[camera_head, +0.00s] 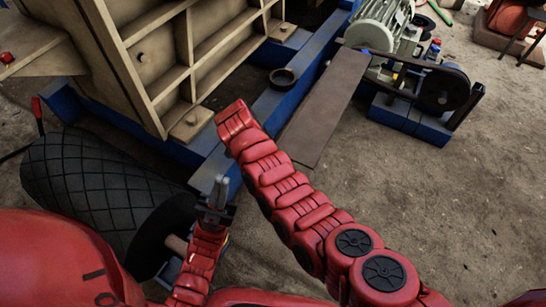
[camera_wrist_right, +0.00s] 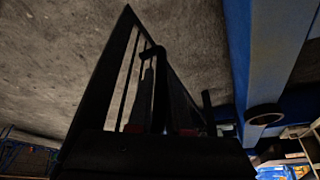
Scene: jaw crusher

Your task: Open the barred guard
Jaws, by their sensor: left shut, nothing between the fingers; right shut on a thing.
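The barred guard (camera_wrist_right: 121,75) shows in the right wrist view as a dark slanted frame with narrow bars, in front of the grey floor. My right gripper (camera_wrist_right: 158,80) reaches up to it there and is shut on part of it; the dark shapes overlap, so the exact grip point is unclear. In the head view my right arm runs up from the lower right, and its red end hides the gripper. A long brown plate (camera_head: 325,110) lies beyond that arm; I cannot tell whether it belongs to the guard. My left gripper (camera_head: 218,188) is shut and empty, low beside the blue frame.
A blue beam (camera_head: 270,105) carries a black ring (camera_head: 283,78). The beige ribbed crusher body (camera_head: 185,55) stands at upper left, with a large black tyre-like roller (camera_head: 95,185) below it. A motor (camera_head: 380,25) and pulley (camera_head: 443,90) stand upper right. Bare floor lies at right.

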